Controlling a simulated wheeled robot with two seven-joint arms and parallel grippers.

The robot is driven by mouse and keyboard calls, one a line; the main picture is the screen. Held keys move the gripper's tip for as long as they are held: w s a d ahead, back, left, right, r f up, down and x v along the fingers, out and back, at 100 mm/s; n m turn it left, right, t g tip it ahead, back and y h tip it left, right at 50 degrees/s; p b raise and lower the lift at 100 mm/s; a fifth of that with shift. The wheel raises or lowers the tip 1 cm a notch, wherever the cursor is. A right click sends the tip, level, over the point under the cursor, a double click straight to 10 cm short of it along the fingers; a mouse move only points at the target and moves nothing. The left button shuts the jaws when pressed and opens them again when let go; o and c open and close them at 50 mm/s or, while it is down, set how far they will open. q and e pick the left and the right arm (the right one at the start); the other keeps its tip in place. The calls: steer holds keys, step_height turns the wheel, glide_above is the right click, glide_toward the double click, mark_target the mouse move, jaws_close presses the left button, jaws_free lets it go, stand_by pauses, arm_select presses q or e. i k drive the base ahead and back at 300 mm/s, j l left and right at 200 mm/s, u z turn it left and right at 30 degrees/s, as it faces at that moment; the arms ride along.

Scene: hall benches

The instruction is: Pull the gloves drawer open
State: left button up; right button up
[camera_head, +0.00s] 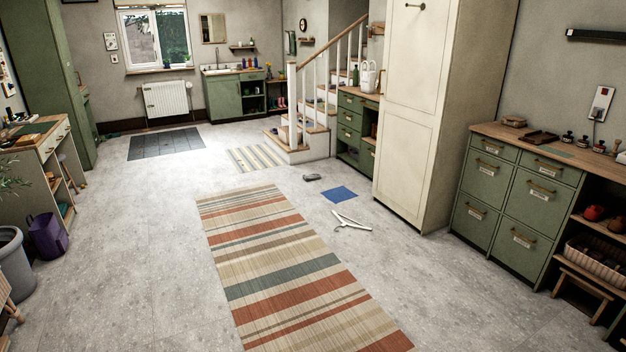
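A green drawer cabinet (520,190) with a wooden top stands at the right. Its upper drawers (490,147) and (549,170) and its larger fronts below, such as the left one (484,174) and the right one (538,195), carry brass handles and small white labels. All of these fronts look shut. The labels are too small to read, so I cannot tell which drawer is the gloves drawer. Another green drawer unit (349,119) stands farther back beside the stairs, also shut. Neither of my grippers is in view.
A striped rug (270,262) lies mid-floor. A white hanger (350,221), a blue cloth (339,194) and a dark object (312,177) lie near the tall cream cupboard (404,120). A small wooden stool (582,284) stands right of the drawers. The floor before the drawers is clear.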

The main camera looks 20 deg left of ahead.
mark_target(350, 100)
steer(key=i+j+u, duration=0.3)
steer(key=i+u, duration=0.3)
steer(key=i+j+u, duration=0.3)
steer(key=i+u, duration=0.2)
steer(key=i, duration=0.4)
steer(key=i+u, duration=0.5)
steer(key=i, duration=0.4)
steer(key=i+z, duration=0.15)
steer(key=i, duration=0.4)
steer(key=i+z, duration=0.2)
steer(key=i, duration=0.4)
steer(key=i+j+z, duration=0.15)
steer(key=i, duration=0.4)
steer(key=i+j+z, duration=0.15)
steer(key=i, duration=0.4)
steer(key=i+l+z, duration=0.25)
steer(key=i, duration=0.45)
steer(key=i+z, duration=0.25)
steer(key=i, duration=0.45)
steer(key=i+z, duration=0.25)
steer(key=i, duration=0.5)
steer(key=i+j+z, duration=0.25)
steer(key=i, duration=0.45)
